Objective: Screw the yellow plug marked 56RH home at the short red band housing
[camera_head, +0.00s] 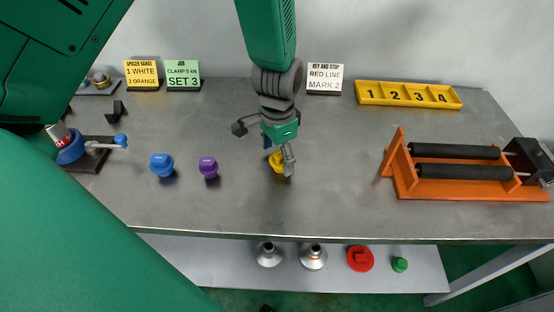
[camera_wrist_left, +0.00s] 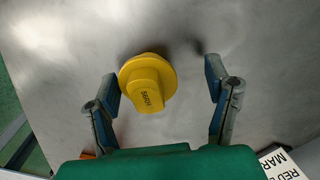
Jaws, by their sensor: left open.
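The yellow plug (camera_head: 275,159) stands on the grey bench near its front middle, partly hidden by my left gripper (camera_head: 279,159). In the left wrist view the yellow plug (camera_wrist_left: 147,84) shows a round flange and a raised grip marked 56RH. My left gripper (camera_wrist_left: 162,80) is open over it. The plug sits between the fingers, close to the left-hand finger in that view, with a wide gap to the other. A grey cylinder with a red band (camera_head: 60,135) sits in a blue clamp (camera_head: 70,147) at the far left, partly hidden by my green body parts. My right gripper is not in view.
A blue plug (camera_head: 162,165) and a purple plug (camera_head: 208,167) stand left of the yellow one. An orange roller stand (camera_head: 405,180) is at right, a yellow numbered tray (camera_head: 408,104) behind. Sign cards line the back. A lower shelf (camera_head: 215,270) holds several parts.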

